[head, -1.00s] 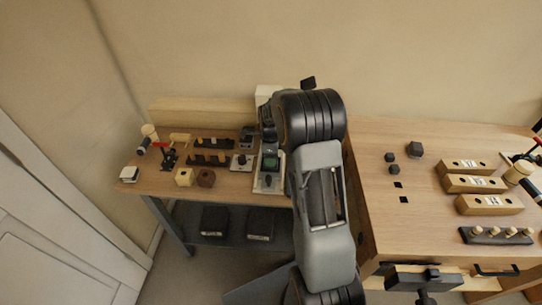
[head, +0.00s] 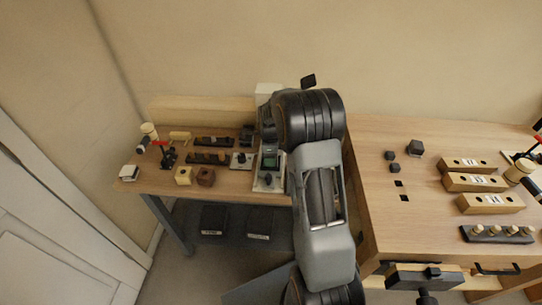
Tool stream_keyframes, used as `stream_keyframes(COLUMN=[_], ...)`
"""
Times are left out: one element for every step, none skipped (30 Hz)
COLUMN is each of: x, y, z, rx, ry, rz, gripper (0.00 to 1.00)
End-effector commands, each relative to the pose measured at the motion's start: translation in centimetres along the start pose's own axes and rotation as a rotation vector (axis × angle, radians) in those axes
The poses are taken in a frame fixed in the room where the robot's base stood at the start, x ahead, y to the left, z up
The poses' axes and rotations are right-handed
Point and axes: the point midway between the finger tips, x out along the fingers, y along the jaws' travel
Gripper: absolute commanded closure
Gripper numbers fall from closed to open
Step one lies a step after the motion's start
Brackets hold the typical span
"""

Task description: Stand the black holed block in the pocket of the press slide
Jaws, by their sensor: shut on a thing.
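The press (head: 258,184) stands at the right end of the left bench, with a pale base, a green patch and a dark knob. Its slide and pocket are too small to make out and partly behind my arm. My gripper (head: 266,128) is at the far end of my arm, a dark shape over the back of the press. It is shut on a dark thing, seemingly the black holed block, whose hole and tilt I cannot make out. I cannot tell whether the block touches the press.
A yellow block (head: 183,175) and a brown block (head: 206,177) stand near the left bench's front edge. Dark peg racks (head: 208,157) lie behind them. A gap separates the benches.

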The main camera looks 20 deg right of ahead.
Motion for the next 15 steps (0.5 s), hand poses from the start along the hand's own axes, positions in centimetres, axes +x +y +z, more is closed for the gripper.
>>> stream_keyframes(x=[-0.01, 0.00, 0.02, 0.04, 0.07, 0.13, 0.18, 0.23, 0.30, 0.36, 0.41, 0.46, 0.49, 0.50, 0.51], y=[0.00, 0.00, 0.00, 0.00, 0.00, 0.00, -0.01, -0.01, -0.01, -0.01, -0.01, -0.01, -0.01, -0.02, -0.01], z=[0.01, 0.01, 0.01, 0.01, 0.01, 0.01, 0.00, 0.00, 0.01, 0.01, 0.00, 0.00, 0.00, 0.00, 0.00], rx=[0.000, 0.000, 0.000, 0.000, 0.000, 0.000, 0.000, 0.000, 0.000, 0.000, 0.000, 0.000, 0.000, 0.000, 0.000], ry=[0.000, 0.000, 0.000, 0.000, 0.000, 0.000, 0.000, 0.000, 0.000, 0.000, 0.000, 0.000, 0.000, 0.000, 0.000], rz=[0.000, 0.000, 0.000, 0.000, 0.000, 0.000, 0.000, 0.000, 0.000, 0.000, 0.000, 0.000, 0.000, 0.000, 0.000], gripper=[0.70, 0.70, 0.70, 0.70, 0.70, 0.70, 0.70, 0.70, 0.70, 0.70, 0.70, 0.70, 0.70, 0.70, 0.70])
